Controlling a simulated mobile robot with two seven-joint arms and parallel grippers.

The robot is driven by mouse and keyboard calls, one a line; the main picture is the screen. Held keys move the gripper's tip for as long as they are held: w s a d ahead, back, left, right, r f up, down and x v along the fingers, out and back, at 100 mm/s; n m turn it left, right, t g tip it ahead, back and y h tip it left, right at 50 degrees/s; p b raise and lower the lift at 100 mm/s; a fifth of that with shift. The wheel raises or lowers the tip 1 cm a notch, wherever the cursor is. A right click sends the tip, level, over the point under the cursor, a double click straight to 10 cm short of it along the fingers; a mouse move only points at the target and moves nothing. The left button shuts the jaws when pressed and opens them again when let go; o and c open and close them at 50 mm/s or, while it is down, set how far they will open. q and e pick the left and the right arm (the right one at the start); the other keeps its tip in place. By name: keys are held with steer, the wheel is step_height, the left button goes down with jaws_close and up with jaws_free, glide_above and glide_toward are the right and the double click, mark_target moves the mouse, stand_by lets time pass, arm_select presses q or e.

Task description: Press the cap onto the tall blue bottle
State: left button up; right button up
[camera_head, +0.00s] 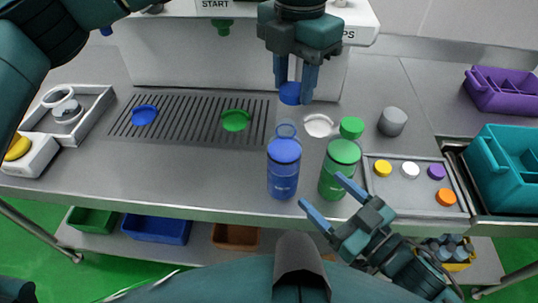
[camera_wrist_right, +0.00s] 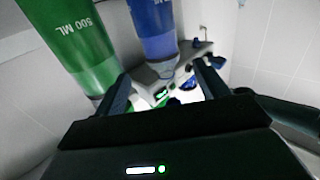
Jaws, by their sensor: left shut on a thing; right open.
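The tall blue bottle (camera_head: 284,168) stands upright near the counter's front edge, with a pale, clear-looking neck at its top. My left gripper (camera_head: 296,90) is shut on a blue cap (camera_head: 289,94) and holds it above the bottle's neck, apart from it in the picture. My right gripper (camera_head: 322,192) is open and empty, low in front of the bottles at the counter edge. The blue bottle (camera_wrist_right: 155,35) also shows in the right wrist view, beyond the open fingers (camera_wrist_right: 162,88).
A green bottle (camera_head: 340,168) with a green top stands just right of the blue one. A tray (camera_head: 400,200) of small coloured caps lies right of it. A grey cylinder (camera_head: 393,121) and a white disc (camera_head: 318,125) stand behind. Blue (camera_head: 144,115) and green (camera_head: 235,120) discs lie on the grate.

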mark_target(283, 153)
arm_select(q)
steer(key=shift+w+a, duration=0.35)
steer(key=shift+w, duration=0.05)
arm_select(e)
steer(key=shift+w+a, duration=0.4)
arm_select(q)
steer(key=shift+s, duration=0.1)
arm_select(e)
steer(key=x, duration=1.2)
steer(key=shift+c, duration=0.2)
steer(key=c, duration=1.1)
arm_select(q)
steer(key=shift+f, duration=2.45)
